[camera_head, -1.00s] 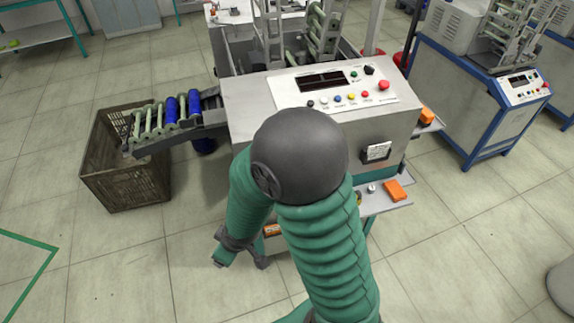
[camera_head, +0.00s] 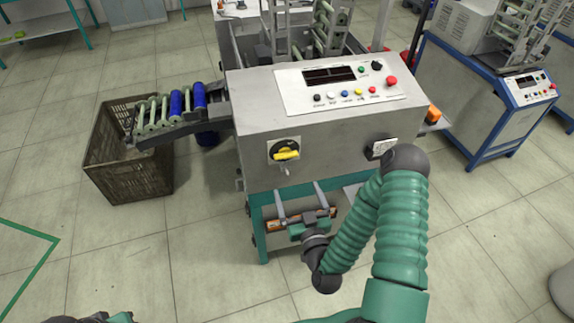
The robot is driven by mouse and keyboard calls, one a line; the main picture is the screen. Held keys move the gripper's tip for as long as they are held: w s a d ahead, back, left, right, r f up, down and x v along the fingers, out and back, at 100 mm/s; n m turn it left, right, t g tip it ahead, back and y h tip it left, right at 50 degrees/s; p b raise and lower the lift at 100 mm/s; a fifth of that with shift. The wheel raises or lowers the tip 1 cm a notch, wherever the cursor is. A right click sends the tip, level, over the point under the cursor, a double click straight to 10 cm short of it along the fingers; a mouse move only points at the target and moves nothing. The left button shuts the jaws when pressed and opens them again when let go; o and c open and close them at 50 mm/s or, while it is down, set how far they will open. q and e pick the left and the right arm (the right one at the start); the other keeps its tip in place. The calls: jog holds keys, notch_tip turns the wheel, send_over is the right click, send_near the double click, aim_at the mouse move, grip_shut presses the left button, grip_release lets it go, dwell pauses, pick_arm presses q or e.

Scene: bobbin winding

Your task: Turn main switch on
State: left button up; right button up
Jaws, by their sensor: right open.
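The main switch (camera_head: 286,151) is a yellow rotary handle on a black disc with a pale plate, on the left of the machine's front face. Its yellow handle lies roughly level, slightly tilted. My right gripper (camera_head: 299,190) is open and empty, with its two grey fingers pointing up towards the machine. It is just below the switch and slightly to its right, apart from it in the picture. Only a small piece of my left arm shows at the bottom left edge; its gripper is out of view.
The machine's control panel (camera_head: 345,82) has a dark display, coloured buttons and a red knob. A bobbin chute (camera_head: 180,130) leads left to a brown crate (camera_head: 130,179). The floor in front is free.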

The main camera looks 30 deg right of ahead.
jog(key=b, duration=0.5)
send_near(287, 158)
jog(key=b+x, duration=0.5)
jog(key=x, duration=0.3)
jog(key=shift+a+b, duration=0.1)
jog(key=shift+b, duration=0.3)
jog(key=shift+w, duration=0.25)
jog(key=shift+d, duration=0.35)
jog(key=shift+a, duration=0.2)
jog(key=c, duration=1.4)
pick_arm(q)
jog(key=s+x, duration=0.2)
jog(key=x, duration=1)
jog(key=shift+s+d+f, duration=0.25)
jog(key=shift+s+f, duration=0.15)
jog(key=shift+s, duration=0.05)
